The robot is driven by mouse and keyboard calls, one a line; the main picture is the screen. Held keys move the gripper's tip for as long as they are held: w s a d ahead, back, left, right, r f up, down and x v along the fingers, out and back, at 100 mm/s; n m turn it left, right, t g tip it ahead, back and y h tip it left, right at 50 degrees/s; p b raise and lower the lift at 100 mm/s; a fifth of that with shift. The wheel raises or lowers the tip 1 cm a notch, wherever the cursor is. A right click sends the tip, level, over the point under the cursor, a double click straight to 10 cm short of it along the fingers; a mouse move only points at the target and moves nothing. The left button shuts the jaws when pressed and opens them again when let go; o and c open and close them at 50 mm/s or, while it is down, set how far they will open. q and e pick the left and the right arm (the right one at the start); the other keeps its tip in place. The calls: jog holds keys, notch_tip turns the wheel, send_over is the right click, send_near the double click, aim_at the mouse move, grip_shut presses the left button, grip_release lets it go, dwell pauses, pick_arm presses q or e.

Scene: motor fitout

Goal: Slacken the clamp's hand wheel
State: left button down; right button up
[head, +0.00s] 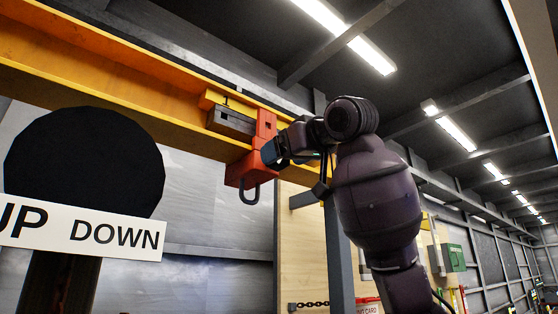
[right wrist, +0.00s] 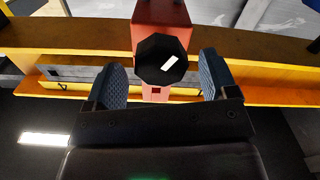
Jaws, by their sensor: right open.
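The red clamp (head: 247,168) hangs on the yellow beam (head: 130,80), with a dark hook loop below it. My right gripper (head: 277,152) is up at the clamp's right side; in the head view it hides the hand wheel. In the right wrist view the hand wheel (right wrist: 152,50) is a black, many-sided knob with a white mark, in front of the red clamp body (right wrist: 160,12). The right gripper (right wrist: 161,75) is open, one blue-grey finger on each side of the wheel, with a visible gap on both sides. My left gripper is not in view.
A black disc (head: 84,162) on a post and a white UP DOWN sign (head: 85,229) fill the left foreground. A dark grey block (head: 231,122) sits on the beam beside the clamp. A wooden panel (head: 300,240) and a grey post (head: 339,260) stand behind my right arm.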

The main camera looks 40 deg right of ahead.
jog(key=s+b, duration=0.1)
jog(key=s, duration=0.7)
jog(key=shift+s+d+b, duration=0.25)
jog(key=shift+d+b, duration=0.05)
dwell(0.6)
